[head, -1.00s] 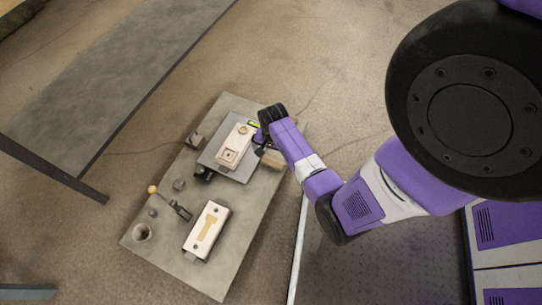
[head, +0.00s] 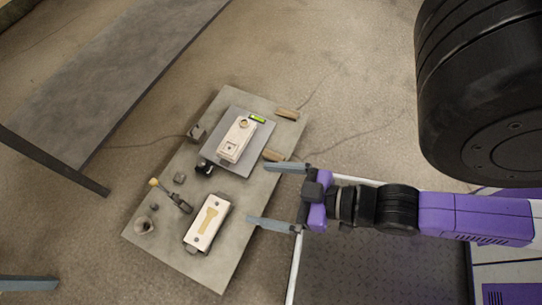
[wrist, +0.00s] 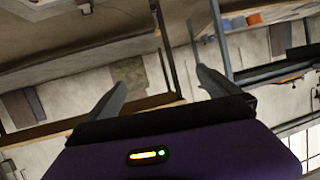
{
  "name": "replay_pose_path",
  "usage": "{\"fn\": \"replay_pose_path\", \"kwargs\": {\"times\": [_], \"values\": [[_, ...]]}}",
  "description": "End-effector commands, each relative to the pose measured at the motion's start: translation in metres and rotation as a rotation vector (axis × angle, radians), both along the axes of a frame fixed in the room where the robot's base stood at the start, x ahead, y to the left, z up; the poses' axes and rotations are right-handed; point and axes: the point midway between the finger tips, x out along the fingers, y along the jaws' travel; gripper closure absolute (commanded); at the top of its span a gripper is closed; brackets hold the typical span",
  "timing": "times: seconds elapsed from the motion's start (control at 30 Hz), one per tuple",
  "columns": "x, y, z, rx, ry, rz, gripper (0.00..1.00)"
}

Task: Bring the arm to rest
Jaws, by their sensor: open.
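My gripper (head: 268,195) is open and empty in the head view, its two grey fingers spread wide and pointing left. It is just off the right edge of the grey board (head: 215,265). In the wrist view my gripper (wrist: 160,85) also shows open with nothing between the fingers. On the board are a white box with a key-shaped mark (head: 207,226), another white box (head: 236,142) on a grey plate (head: 265,133), and a ladle-like tool with a yellow ball end (head: 172,197).
Small grey blocks (head: 196,132) and wooden pieces (head: 287,113) lie on the board. A long grey table (head: 110,70) is at upper left. Bare floor (head: 360,110) is open at upper right.

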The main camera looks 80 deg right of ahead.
Motion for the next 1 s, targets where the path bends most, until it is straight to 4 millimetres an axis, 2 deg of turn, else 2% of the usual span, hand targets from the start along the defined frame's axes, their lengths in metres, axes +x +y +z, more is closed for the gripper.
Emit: {"fn": "replay_pose_path", "kwargs": {"times": [0.03,0.1,0.2,0.53,0.67,0.87,1.0], "values": [[-0.004,0.006,0.018,-0.014,-0.027,0.032,0.0],[-0.007,0.012,0.037,-0.031,-0.061,0.059,0.0],[-0.008,0.015,0.051,-0.043,-0.088,0.077,0.0],[-0.008,0.015,0.054,-0.045,-0.094,0.08,0.0],[-0.008,0.015,0.064,-0.046,-0.094,0.079,0.0],[-0.008,0.015,0.103,-0.045,-0.093,0.079,0.0],[-0.008,0.015,0.143,-0.045,-0.093,0.079,0.0]]}}
